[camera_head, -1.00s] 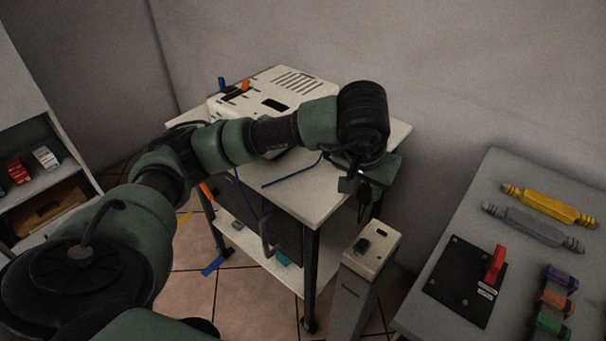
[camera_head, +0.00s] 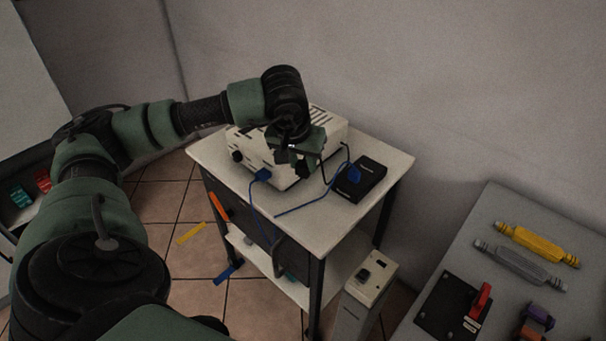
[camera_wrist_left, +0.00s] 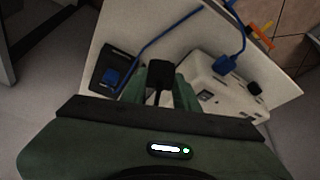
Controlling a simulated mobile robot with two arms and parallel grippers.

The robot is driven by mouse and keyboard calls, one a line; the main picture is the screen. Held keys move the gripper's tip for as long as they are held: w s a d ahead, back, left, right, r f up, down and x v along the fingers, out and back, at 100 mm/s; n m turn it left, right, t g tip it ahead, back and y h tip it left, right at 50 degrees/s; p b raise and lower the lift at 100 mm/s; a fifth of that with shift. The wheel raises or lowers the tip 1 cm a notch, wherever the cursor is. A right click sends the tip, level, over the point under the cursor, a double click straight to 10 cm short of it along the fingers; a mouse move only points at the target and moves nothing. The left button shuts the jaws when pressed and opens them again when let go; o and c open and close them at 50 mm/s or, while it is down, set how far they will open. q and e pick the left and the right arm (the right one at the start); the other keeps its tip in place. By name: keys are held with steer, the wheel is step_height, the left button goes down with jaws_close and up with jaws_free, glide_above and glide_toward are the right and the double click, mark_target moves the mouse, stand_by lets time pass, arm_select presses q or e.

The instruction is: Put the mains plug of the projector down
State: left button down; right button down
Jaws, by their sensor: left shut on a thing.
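My left gripper (camera_head: 305,163) is above the cart top, in front of the white projector (camera_head: 333,125). In the left wrist view its green fingers (camera_wrist_left: 160,92) are shut on a black plug (camera_wrist_left: 160,76), which seems to be the mains plug. The plug is held over the pale cart top, between the projector (camera_wrist_left: 225,97) and a black box (camera_wrist_left: 108,68). In the head view the plug is mostly hidden by the gripper, and a thin dark cord shows beside it. My right gripper is out of view.
The black box (camera_head: 371,177) with a blue plug (camera_head: 354,174) stands on the cart top (camera_head: 315,235). A blue cable lies nearby; another blue plug (camera_head: 262,175) is at the projector's front. A grey post (camera_head: 370,275) and a side table (camera_head: 490,240) stand to the right.

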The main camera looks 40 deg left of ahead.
arm_select(q)
step_height(320, 180, down, 12)
steer(key=shift+r+p, duration=0.15)
steer(key=shift+p, duration=0.2)
steer(key=shift+f, duration=0.2)
steer(key=shift+f+b, duration=0.2)
steer(key=shift+b, duration=0.1)
steer(key=c, duration=1.1)
jaws_free()
steer(key=shift+r, duration=0.1)
steer(key=shift+o, duration=0.2)
steer(key=shift+r, duration=0.1)
